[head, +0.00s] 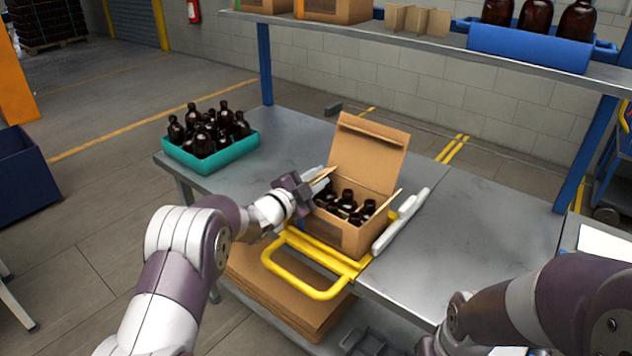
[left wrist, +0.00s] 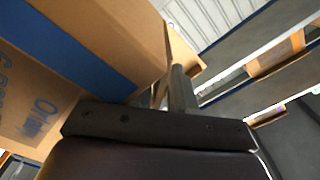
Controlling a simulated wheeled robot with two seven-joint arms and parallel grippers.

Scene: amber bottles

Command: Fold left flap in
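An open cardboard box (head: 325,230) stands on the table with several dark amber bottles (head: 348,203) inside. Its back flap stands upright and its right flap (head: 383,208) leans up and outward. The left flap (head: 324,174) is raised, partly hidden by my left gripper (head: 320,182). The gripper is at the box's left side, close against this flap; contact is unclear. In the left wrist view, the gripper's fingers (left wrist: 182,88) show together near the middle, beside the box wall (left wrist: 100,45) with its blue band. My right arm is at the lower right; its gripper is out of view.
A yellow handle frame (head: 305,285) lies at the box's front, and a light grey bar (head: 400,220) at its right. A teal tray (head: 212,158) of bottles stands at the back left. A shelf (head: 440,48) overhangs behind. The table (head: 480,230) is clear on the right.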

